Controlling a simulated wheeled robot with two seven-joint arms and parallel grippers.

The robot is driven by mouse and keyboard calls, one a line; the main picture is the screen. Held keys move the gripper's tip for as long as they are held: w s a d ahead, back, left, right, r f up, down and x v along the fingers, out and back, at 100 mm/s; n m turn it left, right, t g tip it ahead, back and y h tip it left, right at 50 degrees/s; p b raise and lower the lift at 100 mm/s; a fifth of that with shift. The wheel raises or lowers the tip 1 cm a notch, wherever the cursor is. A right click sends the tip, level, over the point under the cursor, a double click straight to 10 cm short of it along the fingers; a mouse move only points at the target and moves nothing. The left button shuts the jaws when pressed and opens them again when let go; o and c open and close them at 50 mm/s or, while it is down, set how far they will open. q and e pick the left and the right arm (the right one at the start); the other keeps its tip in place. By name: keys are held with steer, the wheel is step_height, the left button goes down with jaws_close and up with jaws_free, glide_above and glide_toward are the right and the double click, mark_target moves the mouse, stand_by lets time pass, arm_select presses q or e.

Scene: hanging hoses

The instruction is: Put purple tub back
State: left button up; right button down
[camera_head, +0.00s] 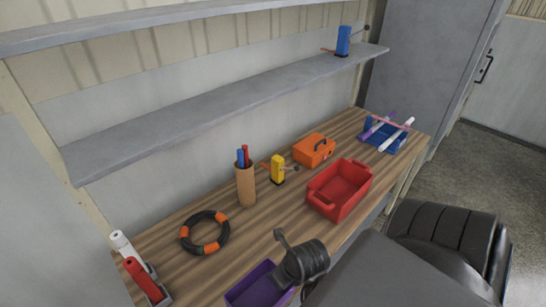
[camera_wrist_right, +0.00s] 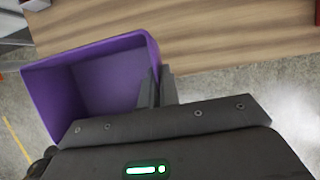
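The purple tub (camera_head: 252,289) is at the bottom of the head view, at the front edge of the bench, partly cut off by the frame. In the right wrist view the open, empty tub (camera_wrist_right: 100,82) fills the left side, with floor showing beside it and the bench behind. My right gripper (camera_wrist_right: 158,85) has its two fingers close together on either side of the tub's right wall, pinching it. In the head view my right wrist (camera_head: 303,262) is just right of the tub. My left gripper is not in view.
On the wooden bench (camera_head: 225,258) are a black-and-orange ring (camera_head: 186,232), a brown holder (camera_head: 246,187), a yellow tool (camera_head: 278,168), a red crate (camera_head: 325,209), an orange box (camera_head: 314,150) and a blue rack (camera_head: 376,139). Red and white cylinders (camera_head: 137,271) stand at left. Grey shelves (camera_head: 200,112) overhang the back.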

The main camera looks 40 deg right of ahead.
steer(key=w+d+f+b, duration=0.2)
steer(key=w+f+b, duration=0.1)
steer(key=f, duration=0.1)
steer(key=w+d+f+b, duration=0.3)
steer(key=f+b, duration=0.1)
steer(key=w+d+f+b, duration=0.3)
steer(key=f, duration=0.1)
steer(key=shift+d+f+b, duration=0.2)
steer(key=shift+d+b, duration=0.05)
steer(key=shift+b, duration=0.1)
steer(key=c, duration=1.6)
jaws_free()
steer(key=shift+c, duration=0.2)
steer(key=shift+r, duration=0.15)
